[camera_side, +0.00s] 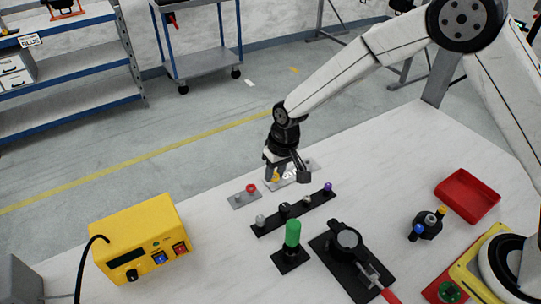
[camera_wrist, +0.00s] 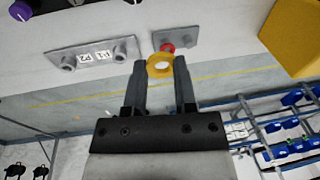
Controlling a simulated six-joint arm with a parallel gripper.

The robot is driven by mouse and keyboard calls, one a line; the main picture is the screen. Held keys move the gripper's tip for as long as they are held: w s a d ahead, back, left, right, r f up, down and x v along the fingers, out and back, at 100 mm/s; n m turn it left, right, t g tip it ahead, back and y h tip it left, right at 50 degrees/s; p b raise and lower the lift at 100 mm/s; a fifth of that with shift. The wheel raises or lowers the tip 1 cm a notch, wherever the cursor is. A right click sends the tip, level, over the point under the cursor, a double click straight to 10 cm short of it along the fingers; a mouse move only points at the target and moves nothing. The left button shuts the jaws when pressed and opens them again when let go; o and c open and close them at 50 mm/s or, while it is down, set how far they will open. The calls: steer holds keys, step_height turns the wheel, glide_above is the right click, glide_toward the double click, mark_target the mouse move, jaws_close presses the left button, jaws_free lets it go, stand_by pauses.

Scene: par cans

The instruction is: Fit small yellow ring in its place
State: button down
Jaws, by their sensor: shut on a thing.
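The small yellow ring (camera_wrist: 160,65) is between the two fingertips of my gripper (camera_wrist: 161,64) in the wrist view, with its round hole facing the camera. In the side view my gripper (camera_side: 274,177) holds the ring (camera_side: 276,178) low by the grey plate with white labels (camera_side: 307,167). The wrist view shows this plate (camera_wrist: 93,55) with labels P1 and P2 and a peg near each end. A second grey plate (camera_side: 237,201) bears a red piece (camera_side: 251,188). I cannot tell whether the ring touches a plate.
A black strip (camera_side: 268,226) with several knobs lies in front of the plates. A green cylinder (camera_side: 292,234), a black fixture (camera_side: 347,240) and a black block with coloured knobs (camera_side: 427,224) stand nearer. A yellow box (camera_side: 140,235) is left, a red tray (camera_side: 468,195) right.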

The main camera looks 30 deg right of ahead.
glide_above(280, 181)
steer(key=f, duration=0.4)
steer(key=shift+w+a+f, duration=0.15)
steer(key=shift+a+f, duration=0.15)
steer(key=shift+f, duration=0.1)
steer(key=shift+w+d+f, duration=0.35)
steer(key=shift+w+d, duration=0.1)
steer(key=shift+d, duration=0.05)
steer(key=shift+f, duration=0.15)
steer(key=shift+f, duration=2.7)
steer(key=shift+s+f, duration=0.2)
steer(key=c, duration=0.7)
jaws_free()
steer(key=shift+c, duration=0.2)
